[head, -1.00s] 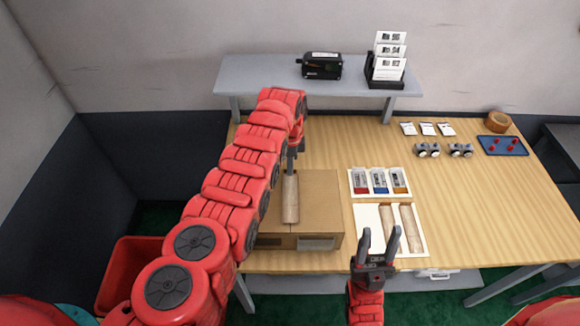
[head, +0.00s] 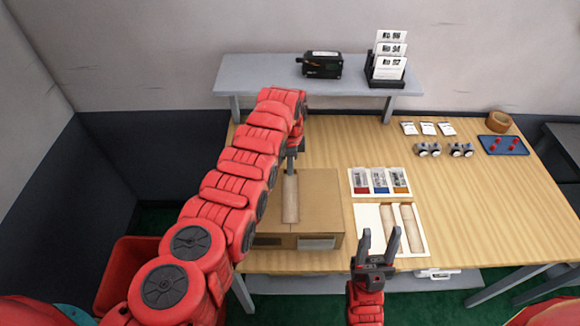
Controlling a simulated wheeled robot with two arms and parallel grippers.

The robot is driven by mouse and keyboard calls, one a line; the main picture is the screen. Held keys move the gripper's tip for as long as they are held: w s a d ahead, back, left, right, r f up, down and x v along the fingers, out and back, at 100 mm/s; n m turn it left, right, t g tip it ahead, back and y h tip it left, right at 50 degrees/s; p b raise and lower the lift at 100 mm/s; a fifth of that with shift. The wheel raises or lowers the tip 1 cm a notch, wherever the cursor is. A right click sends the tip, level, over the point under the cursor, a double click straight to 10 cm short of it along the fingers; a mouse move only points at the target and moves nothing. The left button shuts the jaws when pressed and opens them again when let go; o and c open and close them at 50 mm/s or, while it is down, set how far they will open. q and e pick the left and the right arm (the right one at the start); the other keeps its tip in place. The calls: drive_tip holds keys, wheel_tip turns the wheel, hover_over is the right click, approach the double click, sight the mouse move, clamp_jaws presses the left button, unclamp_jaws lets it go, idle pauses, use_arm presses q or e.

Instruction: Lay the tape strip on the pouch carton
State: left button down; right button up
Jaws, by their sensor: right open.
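The pouch carton (head: 322,205) is a brown box at the front left of the wooden table, with a pale label on its front face. A tan tape strip (head: 290,205) lies along its top, running front to back. My left gripper (head: 291,165) points down at the strip's far end; its fingers overlap in this view, so their gap is hidden.
Three pouches with coloured ends (head: 380,181) lie behind the sheet. A grey shelf (head: 270,74) at the back holds a black device (head: 322,65) and a card rack (head: 386,75). Small metal parts (head: 427,150) and a blue tray (head: 490,143) sit at right. The middle of the table is clear.

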use_arm(q)
drive_tip(key=c, duration=1)
unclamp_jaws()
drive_tip(key=shift+r, duration=0.1)
